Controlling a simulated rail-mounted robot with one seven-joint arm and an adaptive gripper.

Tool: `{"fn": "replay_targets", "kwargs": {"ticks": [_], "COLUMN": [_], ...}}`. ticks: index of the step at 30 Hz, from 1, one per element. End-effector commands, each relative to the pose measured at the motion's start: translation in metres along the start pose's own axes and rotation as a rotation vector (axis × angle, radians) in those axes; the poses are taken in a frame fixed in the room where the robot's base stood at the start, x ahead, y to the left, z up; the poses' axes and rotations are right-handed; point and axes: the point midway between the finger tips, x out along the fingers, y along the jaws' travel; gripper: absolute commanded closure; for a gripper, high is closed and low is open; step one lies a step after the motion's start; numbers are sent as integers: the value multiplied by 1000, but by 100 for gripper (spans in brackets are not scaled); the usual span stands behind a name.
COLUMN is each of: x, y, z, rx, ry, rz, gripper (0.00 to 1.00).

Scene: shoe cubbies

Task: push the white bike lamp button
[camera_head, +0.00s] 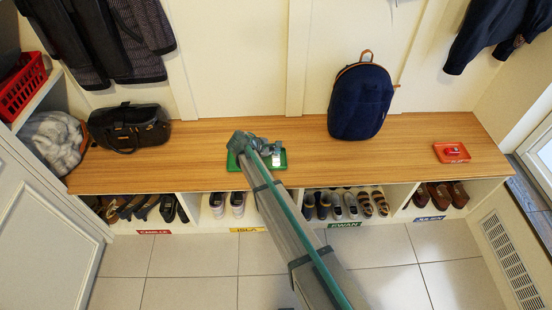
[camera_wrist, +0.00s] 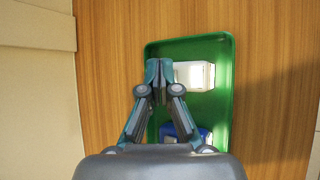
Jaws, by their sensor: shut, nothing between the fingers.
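In the wrist view, the white bike lamp (camera_wrist: 197,75) lies in a green tray (camera_wrist: 222,110) on the wooden bench. A blue object (camera_wrist: 172,132) lies in the same tray, partly covered by my gripper. My gripper (camera_wrist: 158,68) is shut and empty, its fingertips over the tray just left of the white lamp. I cannot tell whether they touch it. The lamp's button is not clear. In the head view, my gripper and arm cover much of the green tray (camera_head: 234,163), which sits mid-bench.
A navy backpack (camera_head: 361,100) stands on the bench right of the tray. A red tray (camera_head: 452,152) is at the far right, and a black bag (camera_head: 130,127) at the left. Jackets hang above; shoe cubbies are below. Bare bench (camera_head: 195,150) lies beside the green tray.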

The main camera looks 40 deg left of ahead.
Motion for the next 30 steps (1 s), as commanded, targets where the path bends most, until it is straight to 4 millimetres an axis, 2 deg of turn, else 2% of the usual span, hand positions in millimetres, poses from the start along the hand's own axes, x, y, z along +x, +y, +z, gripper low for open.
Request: {"fn": "replay_targets", "kwargs": {"ticks": [30], "x": [-10], "y": [7], "z": [7], "rx": [0], "ry": [0], "rz": [0], "gripper": [100]}}
